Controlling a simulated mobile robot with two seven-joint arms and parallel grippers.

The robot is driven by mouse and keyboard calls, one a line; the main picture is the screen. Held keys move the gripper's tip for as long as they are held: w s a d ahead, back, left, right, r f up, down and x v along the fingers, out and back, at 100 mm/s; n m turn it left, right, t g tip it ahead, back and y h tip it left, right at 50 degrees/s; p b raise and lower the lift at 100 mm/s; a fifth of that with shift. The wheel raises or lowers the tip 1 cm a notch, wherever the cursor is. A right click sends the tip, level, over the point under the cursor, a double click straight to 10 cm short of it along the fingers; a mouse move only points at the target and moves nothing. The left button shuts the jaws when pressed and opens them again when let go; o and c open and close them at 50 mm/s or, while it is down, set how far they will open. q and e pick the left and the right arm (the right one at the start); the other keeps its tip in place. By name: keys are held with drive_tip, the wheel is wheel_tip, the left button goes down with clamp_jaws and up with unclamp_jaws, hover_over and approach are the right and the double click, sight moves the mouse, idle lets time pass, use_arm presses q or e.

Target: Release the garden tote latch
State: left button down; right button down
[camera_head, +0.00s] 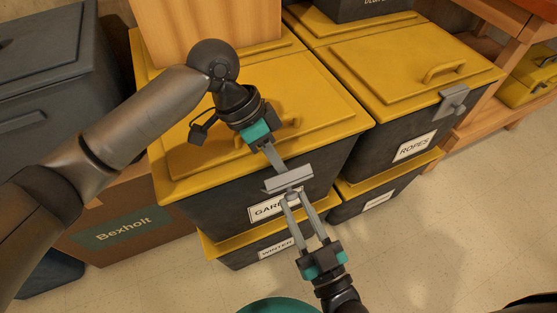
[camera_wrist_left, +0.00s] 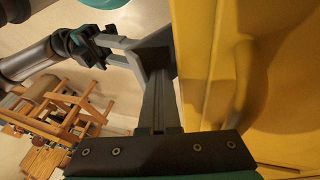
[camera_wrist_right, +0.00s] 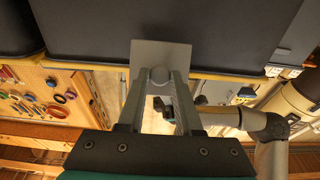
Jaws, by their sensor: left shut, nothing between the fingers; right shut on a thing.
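The garden tote (camera_head: 225,190) is a dark bin with a yellow lid (camera_head: 255,95) and a label partly reading "GAR". A grey latch (camera_head: 289,180) sits at its front edge; it also shows in the right wrist view (camera_wrist_right: 145,60). My right gripper (camera_head: 289,197) is shut on the latch from below and in front. My left gripper (camera_head: 279,170) is shut and empty, its fingertips just above the latch, close to or touching it. In the left wrist view, its fingers (camera_wrist_left: 157,65) lie beside the yellow lid. The latch's exact seating on the lid is hidden.
A tote labelled "ROPES" (camera_head: 400,100) with a grey latch (camera_head: 453,99) stands to the right. A "WINTER" tote (camera_head: 262,253) is underneath. A cardboard box (camera_head: 125,225) marked "Bexholt" and a dark bin (camera_head: 50,60) stand left. The floor (camera_head: 450,220) at front right is clear.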

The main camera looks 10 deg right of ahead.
use_arm(q)
drive_tip(key=shift+s+d+f, duration=0.15)
drive_tip(key=shift+s+f, duration=0.15)
drive_tip(key=shift+s, duration=0.3)
use_arm(e)
drive_tip(key=shift+w, duration=0.1)
drive_tip(key=c, duration=1)
unclamp_jaws()
use_arm(q)
drive_tip(key=shift+w, duration=0.1)
use_arm(e)
drive_tip(key=o, duration=0.4)
